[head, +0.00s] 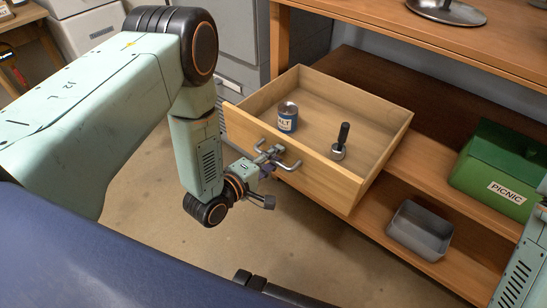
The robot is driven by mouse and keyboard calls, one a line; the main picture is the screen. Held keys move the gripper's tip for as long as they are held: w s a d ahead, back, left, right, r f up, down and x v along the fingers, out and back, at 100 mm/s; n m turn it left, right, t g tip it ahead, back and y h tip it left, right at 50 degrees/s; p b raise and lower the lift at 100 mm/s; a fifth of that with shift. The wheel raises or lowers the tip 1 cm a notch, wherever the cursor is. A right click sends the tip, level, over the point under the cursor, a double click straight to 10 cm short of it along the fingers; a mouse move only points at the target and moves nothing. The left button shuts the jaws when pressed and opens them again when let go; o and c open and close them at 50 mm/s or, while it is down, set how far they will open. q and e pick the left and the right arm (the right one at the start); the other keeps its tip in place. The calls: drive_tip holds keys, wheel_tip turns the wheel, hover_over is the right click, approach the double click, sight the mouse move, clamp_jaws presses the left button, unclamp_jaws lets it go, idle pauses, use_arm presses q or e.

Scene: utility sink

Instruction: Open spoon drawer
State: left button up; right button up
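The wooden drawer (370,110) is pulled out from the wooden bench, and its inside is in plain view. Inside it are a blue-and-silver can marked as salt (287,117) and a dark-handled utensil with a round metal end (340,142). A metal handle (288,163) is on the drawer's front. My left gripper (268,187) is at the drawer front, close by the handle. Its fingers look spread, with one dark fingertip well apart from the handle. Whether the other finger touches the handle is hard to tell.
Grey cabinets (235,45) stand behind. The floor before the drawer is clear.

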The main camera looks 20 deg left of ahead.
use_arm(q)
drive_tip(key=shift+s, duration=0.1)
drive_tip(key=shift+s+a, duration=0.15)
drive_tip(key=shift+s, duration=0.15)
drive_tip(key=v, duration=1.1)
drive_tip(key=shift+s, duration=0.1)
drive_tip(key=s+f+m+g+y, duration=0.2)
drive_tip(key=s+f+m+g, duration=0.55)
drive_tip(key=f, duration=0.25)
drive_tip(key=s+m+g+y+p, duration=0.1)
drive_tip(key=s+m+g+y, duration=0.2)
drive_tip(key=s, duration=1.2)
drive_tip(key=a+m+g, duration=0.1)
drive_tip(key=m+g, duration=0.2)
drive_tip(key=g, duration=0.1)
drive_tip(key=shift+r+p, duration=0.3)
drive_tip(key=shift+p, duration=0.1)
